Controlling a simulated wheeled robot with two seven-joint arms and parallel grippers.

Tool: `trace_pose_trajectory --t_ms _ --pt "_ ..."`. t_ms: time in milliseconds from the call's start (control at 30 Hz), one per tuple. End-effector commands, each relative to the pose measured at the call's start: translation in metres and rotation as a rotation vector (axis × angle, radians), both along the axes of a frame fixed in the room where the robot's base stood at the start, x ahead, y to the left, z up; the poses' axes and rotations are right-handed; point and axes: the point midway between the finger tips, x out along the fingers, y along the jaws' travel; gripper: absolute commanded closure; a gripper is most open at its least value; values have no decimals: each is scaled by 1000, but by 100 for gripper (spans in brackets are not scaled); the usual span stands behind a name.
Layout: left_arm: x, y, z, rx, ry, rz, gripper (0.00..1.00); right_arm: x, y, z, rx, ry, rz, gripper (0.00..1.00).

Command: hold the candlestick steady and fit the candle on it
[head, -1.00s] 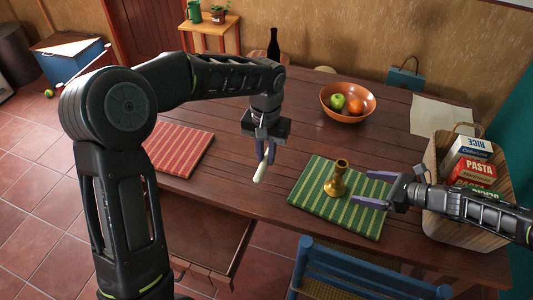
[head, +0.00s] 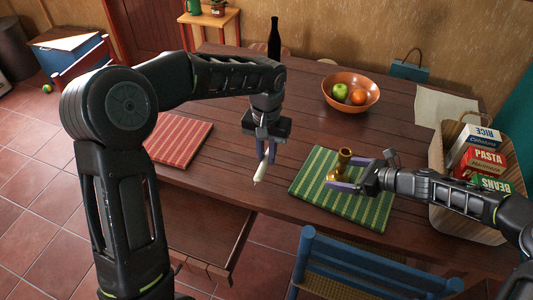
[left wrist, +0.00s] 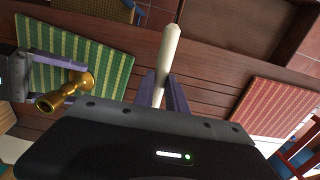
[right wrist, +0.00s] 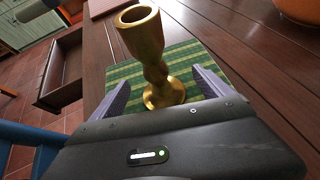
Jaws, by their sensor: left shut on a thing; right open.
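The brass candlestick (head: 340,165) stands upright on the green striped mat (head: 318,196). My right gripper (head: 346,174) is open, with its fingers on either side of the candlestick. In the right wrist view the candlestick (right wrist: 150,60) rises between the two spread fingers, and its cup on top is empty. My left gripper (head: 266,152) is shut on the white candle (head: 262,168) and holds it above the table's front edge, left of the green mat. In the left wrist view the candle (left wrist: 167,62) sticks out past the fingers.
A red striped mat (head: 178,142) lies to the left. A fruit bowl (head: 350,92) and a dark bottle (head: 274,40) stand at the back. A basket (head: 456,205) with food boxes is at the right. A blue chair (head: 365,265) stands at the front.

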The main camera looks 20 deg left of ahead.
Motion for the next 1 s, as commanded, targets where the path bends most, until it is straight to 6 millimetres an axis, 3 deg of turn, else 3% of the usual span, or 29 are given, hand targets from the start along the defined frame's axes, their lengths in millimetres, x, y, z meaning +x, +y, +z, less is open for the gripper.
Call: trace_pose_trajectory --t_ms 233,1000 --pt "0 0 0 0 0 0 100 0 0 0 0 0 0 12" --pt "0 0 0 0 0 0 100 0 0 0 0 0 0 75"
